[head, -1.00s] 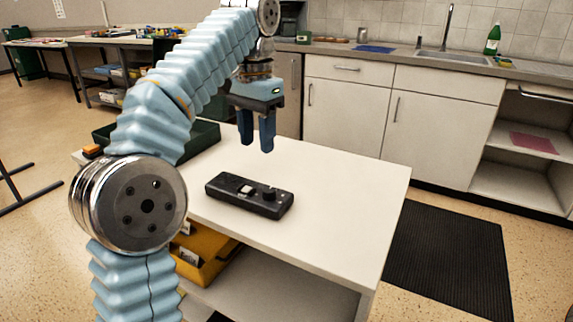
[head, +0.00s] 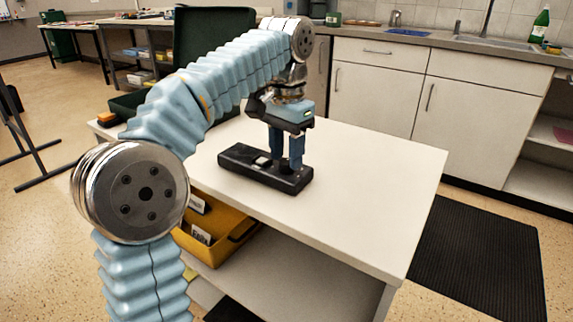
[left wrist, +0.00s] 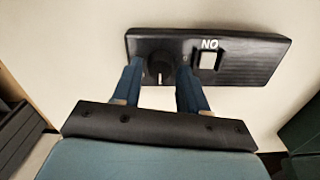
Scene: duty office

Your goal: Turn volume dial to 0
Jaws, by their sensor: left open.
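A black control box (head: 240,161) lies flat on the white table. In the left wrist view the box (left wrist: 258,62) carries a round black dial (left wrist: 161,67) with a pale pointer mark towards the gripper side. A white square switch (left wrist: 208,60) marked "NO" sits to the right of the dial. My left gripper (head: 287,166) points down over the right end of the box. In the left wrist view its two blue fingers (left wrist: 158,85) are open, one on each side of the dial. I cannot tell whether they touch it. My right gripper is not in view.
The white table top (head: 385,170) is clear right of the box. A dark green bin (head: 213,50) stands behind my left arm. A yellow bin (head: 228,240) sits on the shelf below. A black mat (head: 480,255) lies on the floor at right.

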